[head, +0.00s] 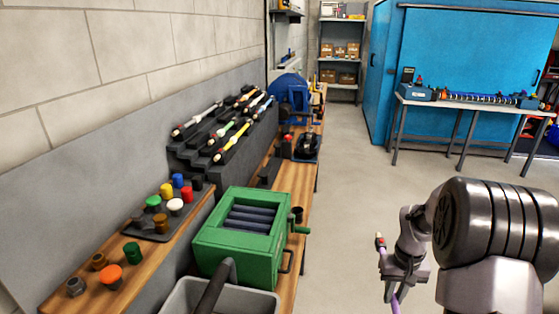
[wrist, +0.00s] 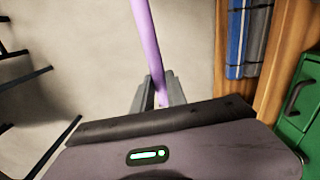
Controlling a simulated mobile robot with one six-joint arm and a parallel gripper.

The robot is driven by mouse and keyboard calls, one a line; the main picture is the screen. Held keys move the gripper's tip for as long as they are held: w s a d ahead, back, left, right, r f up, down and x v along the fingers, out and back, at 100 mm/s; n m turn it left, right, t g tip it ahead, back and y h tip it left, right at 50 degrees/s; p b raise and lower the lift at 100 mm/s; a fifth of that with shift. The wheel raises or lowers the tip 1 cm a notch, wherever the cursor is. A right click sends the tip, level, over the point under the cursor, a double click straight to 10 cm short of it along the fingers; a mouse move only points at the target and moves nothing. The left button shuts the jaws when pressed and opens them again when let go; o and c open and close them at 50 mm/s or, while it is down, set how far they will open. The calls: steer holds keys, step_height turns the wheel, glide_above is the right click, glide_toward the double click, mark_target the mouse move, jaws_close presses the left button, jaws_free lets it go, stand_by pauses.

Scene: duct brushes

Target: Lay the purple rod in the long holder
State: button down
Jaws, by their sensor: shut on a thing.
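My gripper (head: 391,277) is at the lower right in the head view, out over open floor. It is shut on the purple rod (head: 395,300), whose red and white end sticks up past the jaws. In the wrist view the purple rod (wrist: 147,38) runs up from between the fingers (wrist: 160,92) and out of the top edge. A long blue fixture (head: 475,97) with blue end blocks lies on a table at the back right; I cannot tell for sure if it is the long holder. My gripper is well short of it.
A black stepped rack (head: 196,159) with several coloured rods stands on the left bench. The white-topped table (head: 460,104) stands before a blue cabinet (head: 470,50). The floor between is clear.

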steer(key=shift+d, duration=0.95)
